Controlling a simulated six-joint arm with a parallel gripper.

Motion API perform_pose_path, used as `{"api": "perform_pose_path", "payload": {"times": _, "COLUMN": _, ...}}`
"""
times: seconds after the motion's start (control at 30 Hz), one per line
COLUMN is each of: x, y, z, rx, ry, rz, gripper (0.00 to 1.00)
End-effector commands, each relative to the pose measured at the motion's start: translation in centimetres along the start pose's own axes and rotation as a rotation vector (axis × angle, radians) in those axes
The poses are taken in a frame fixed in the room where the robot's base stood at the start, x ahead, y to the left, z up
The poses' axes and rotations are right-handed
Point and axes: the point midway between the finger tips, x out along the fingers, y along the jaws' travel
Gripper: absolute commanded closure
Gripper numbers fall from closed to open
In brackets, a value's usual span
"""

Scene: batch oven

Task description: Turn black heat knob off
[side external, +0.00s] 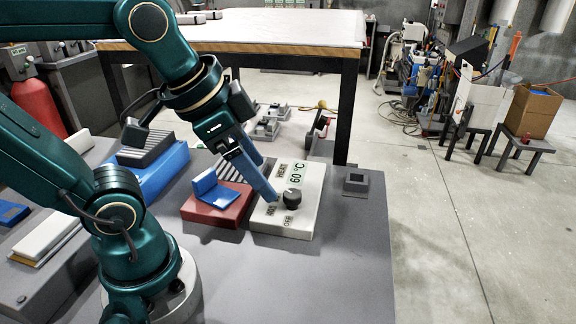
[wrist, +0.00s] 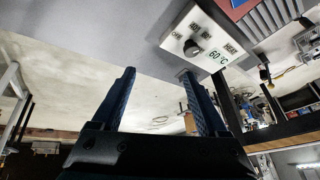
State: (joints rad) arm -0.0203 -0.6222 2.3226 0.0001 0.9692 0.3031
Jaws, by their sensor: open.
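The black heat knob (side external: 293,199) stands on a white control box (side external: 306,222) on the grey table. The box has a 60 °C readout, and the word OFF is printed near the knob. The wrist view also shows the knob (wrist: 193,48) and the box (wrist: 178,47). I cannot clearly tell which label the knob points to. My gripper (side external: 268,190) is over the box, just left of the knob in the side view, with its blue fingers pointing down. In the wrist view my gripper (wrist: 158,73) is open, with nothing between its fingers; the knob lies beyond the right finger.
A red base with a blue part (side external: 209,190) sits directly left of the box. A small grey block (side external: 355,183) lies to the right. A blue machine with a ribbed dark top (side external: 160,165) is further left. The table front (side external: 345,285) is clear.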

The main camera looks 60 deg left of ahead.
Motion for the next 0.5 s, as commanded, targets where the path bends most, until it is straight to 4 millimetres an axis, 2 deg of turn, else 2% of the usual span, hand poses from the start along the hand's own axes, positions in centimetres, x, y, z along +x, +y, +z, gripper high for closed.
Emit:
{"api": "perform_pose_path", "payload": {"times": 0.27, "x": 2.2, "y": -3.2, "z": -3.9, "rx": 0.2, "ry": -0.145, "rz": 0.033, "gripper": 0.23}}
{"api": "perform_pose_path", "payload": {"times": 0.5, "x": 6.8, "y": -6.5, "z": -5.5, "rx": 0.293, "ry": -0.289, "rz": 0.108, "gripper": 0.23}}
